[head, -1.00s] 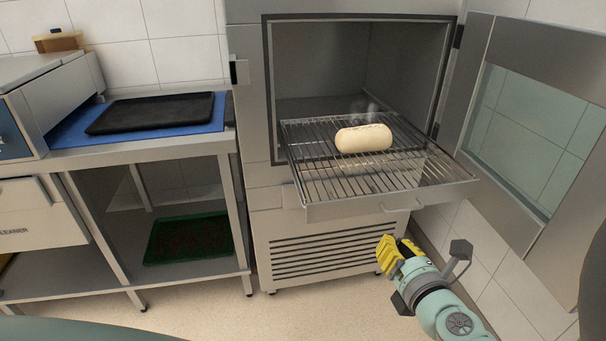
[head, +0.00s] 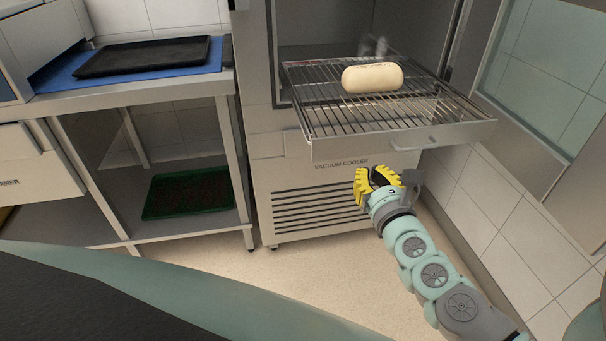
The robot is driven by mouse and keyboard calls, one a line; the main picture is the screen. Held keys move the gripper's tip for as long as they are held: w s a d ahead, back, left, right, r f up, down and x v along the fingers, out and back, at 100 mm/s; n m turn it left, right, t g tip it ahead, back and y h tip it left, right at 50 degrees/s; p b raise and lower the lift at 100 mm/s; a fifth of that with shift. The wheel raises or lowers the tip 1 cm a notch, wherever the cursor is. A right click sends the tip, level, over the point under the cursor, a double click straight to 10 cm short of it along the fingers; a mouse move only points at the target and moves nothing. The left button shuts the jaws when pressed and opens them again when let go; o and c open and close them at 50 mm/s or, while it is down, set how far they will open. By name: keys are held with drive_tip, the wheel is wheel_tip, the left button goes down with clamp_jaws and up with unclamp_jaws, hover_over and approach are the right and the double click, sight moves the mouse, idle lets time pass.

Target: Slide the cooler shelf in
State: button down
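The cooler shelf (head: 330,151) is a wire rack with a metal front panel, pulled out of the vacuum cooler (head: 262,185). A small handle (head: 414,146) sits on its front panel. A pale loaf (head: 373,77) lies on the rack with steam rising from it. My gripper (head: 366,184), with yellow fingers, is below the shelf's front panel, to the left of and lower than the handle. It appears apart from the shelf and holds nothing that I can see. Its finger gap is hard to make out from this angle.
The cooler door (head: 545,90) stands open at the right, beside the tiled wall. At the left, a steel table (head: 130,98) holds a black tray (head: 143,56) on a blue mat. The floor (head: 300,275) in front is clear.

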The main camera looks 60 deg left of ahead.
sight(353, 148)
drive_tip(key=x, duration=0.8)
drive_tip(key=shift+s+a, duration=0.1)
drive_tip(key=shift+a, duration=0.05)
drive_tip(key=shift+f, duration=0.1)
